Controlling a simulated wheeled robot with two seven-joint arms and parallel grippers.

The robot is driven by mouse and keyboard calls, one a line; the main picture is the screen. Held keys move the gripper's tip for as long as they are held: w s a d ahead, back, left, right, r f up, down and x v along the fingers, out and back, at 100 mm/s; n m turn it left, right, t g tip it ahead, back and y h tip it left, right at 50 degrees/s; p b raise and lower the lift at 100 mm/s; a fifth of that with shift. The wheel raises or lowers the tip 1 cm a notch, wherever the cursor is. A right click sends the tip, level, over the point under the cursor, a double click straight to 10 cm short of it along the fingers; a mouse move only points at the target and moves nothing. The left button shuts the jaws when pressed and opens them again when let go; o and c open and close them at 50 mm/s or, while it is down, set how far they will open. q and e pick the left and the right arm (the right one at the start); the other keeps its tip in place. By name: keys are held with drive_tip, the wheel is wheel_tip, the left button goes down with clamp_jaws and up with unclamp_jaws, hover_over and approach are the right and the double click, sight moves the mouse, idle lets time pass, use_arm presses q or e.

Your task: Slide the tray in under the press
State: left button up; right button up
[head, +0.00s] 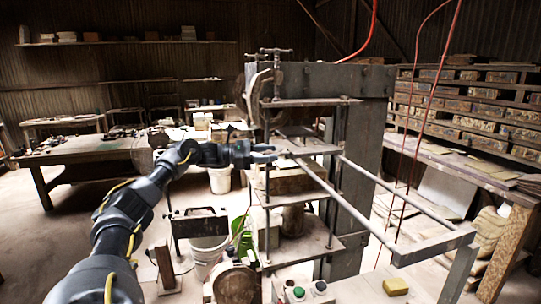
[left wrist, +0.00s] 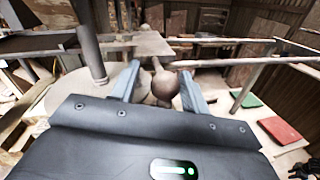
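The press (head: 330,85) stands in the middle of the head view, with flat horizontal plates between upright rods. A flat grey plate that looks like the tray (head: 312,148) is at the press, level with two rails (head: 385,186) that run out to the right. In the left wrist view the plate (left wrist: 150,44) lies ahead, with a round brown knob (left wrist: 166,86) in front of it. My left gripper (head: 270,153) is at the press's left side. Its fingers (left wrist: 160,86) are apart, with the knob between them and a gap at its left. My right gripper is not in view.
Upright rods of the press (head: 266,190) stand close to my left gripper. A yellow sponge (head: 395,286) lies at the front right. Red hoses hang at the right.

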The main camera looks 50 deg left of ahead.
use_arm(q)
drive_tip(key=shift+w+f, duration=0.1)
drive_tip(key=shift+f, duration=0.1)
drive_tip(key=shift+s+a+b, duration=0.2)
drive_tip(key=shift+s+b, duration=0.1)
drive_tip(key=shift+s, duration=0.1)
drive_tip(key=shift+b+v, duration=1.45)
drive_tip(key=shift+v, duration=3.6)
